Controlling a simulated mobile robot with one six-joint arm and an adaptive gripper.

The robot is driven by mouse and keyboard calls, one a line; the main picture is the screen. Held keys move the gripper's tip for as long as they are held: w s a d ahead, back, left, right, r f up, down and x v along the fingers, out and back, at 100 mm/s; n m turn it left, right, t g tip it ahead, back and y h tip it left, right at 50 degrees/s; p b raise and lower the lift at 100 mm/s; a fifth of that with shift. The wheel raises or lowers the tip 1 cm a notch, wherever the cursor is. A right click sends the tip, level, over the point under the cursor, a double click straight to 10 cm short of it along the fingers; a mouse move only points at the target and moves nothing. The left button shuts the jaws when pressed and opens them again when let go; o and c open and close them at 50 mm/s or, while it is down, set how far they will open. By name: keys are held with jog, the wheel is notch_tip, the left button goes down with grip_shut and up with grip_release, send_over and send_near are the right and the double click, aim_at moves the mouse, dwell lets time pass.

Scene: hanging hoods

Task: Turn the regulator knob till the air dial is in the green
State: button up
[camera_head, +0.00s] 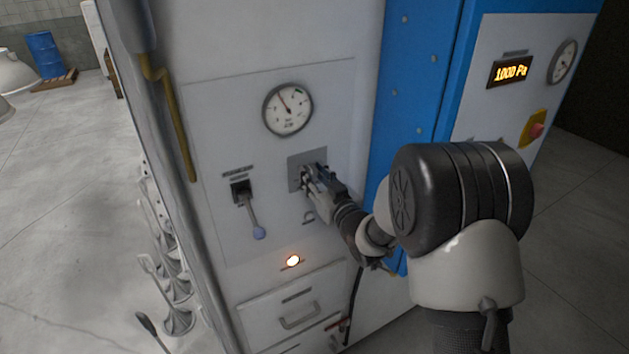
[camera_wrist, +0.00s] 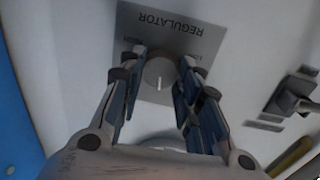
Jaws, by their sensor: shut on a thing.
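The air dial (camera_head: 288,109) is a round white gauge on the grey panel. Its needle points up and slightly left, and a small green band shows at its upper right, apart from the needle. The regulator knob (camera_wrist: 159,76) is a round grey knob with a pale mark, on a grey plate lettered REGULATOR, which appears upside down in the wrist view. My gripper (camera_wrist: 158,66) has a finger on each side of the knob and is shut on it. In the head view my gripper (camera_head: 309,177) hides the knob.
To the right are a blue column (camera_head: 408,85), a display reading 1000 Pa (camera_head: 510,71) and a red switch (camera_head: 535,128).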

jog(key=m+b, duration=0.1)
jog(key=m, duration=0.1)
jog(key=shift+m, duration=0.3)
jog(key=m+b, duration=0.1)
jog(key=m, duration=0.2)
jog(key=shift+w+d, duration=0.1)
jog(key=m, duration=0.6)
jog(key=shift+g, duration=0.3)
jog(key=shift+m, duration=0.4)
jog(key=o, duration=1)
jog(key=shift+o, duration=0.2)
